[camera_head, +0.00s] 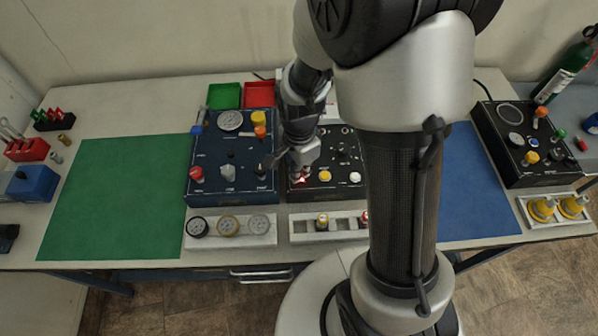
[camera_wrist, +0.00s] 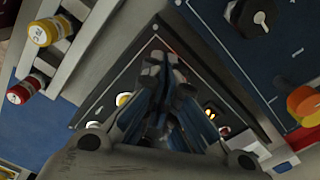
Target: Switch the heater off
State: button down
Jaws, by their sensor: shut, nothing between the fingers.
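The black panel (camera_head: 333,190) stands in the middle of the table, right of the dark blue panel. A small glowing red part (camera_head: 299,180) lies at its lower left; I cannot read its label or tell for certain that it is the heater switch. My gripper (camera_head: 302,170) is right at this part, pointing down with its fingers shut and empty; contact cannot be told.
The dark blue panel (camera_head: 229,176) with gauge and knobs stands close on the left. A yellow button (camera_head: 325,176) and a white button (camera_head: 355,177) sit on the black panel near my gripper. The green mat (camera_head: 115,195) is clear.

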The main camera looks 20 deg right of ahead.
jog(key=shift+f, duration=0.25)
jog(key=shift+r, duration=0.2)
notch_tip(320, 180, up, 7)
jog(key=p, duration=0.5)
jog(key=shift+f+p, duration=0.1)
jog(key=shift+p, duration=0.2)
dwell(0.3)
